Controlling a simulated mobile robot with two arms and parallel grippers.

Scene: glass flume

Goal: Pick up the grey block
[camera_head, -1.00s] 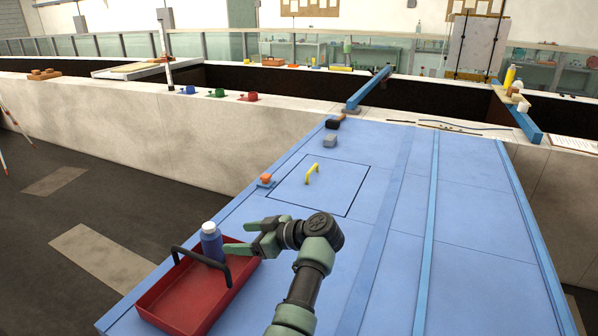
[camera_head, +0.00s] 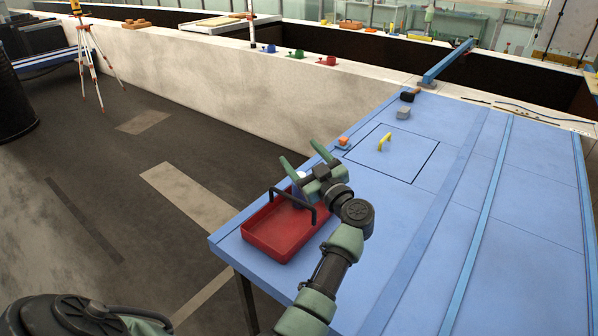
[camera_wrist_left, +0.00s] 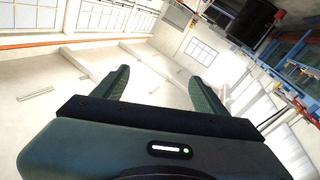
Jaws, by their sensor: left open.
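The grey block (camera_head: 403,112) lies on the blue table (camera_head: 470,215) toward its far end, just in front of a small black object (camera_head: 408,95). Nothing touches it except the table, as far as I can see. My left gripper (camera_head: 304,161) is open and empty, raised over the red tray's far side, well nearer and to the left of the grey block. The block does not show there. My right gripper is not in view.
The red tray (camera_head: 262,238) with a dark handle is below my left gripper; a white-capped bottle (camera_head: 299,176) in it is mostly hidden. A yellow handle (camera_head: 385,141) and an orange-topped piece (camera_head: 343,142) stand between gripper and block.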

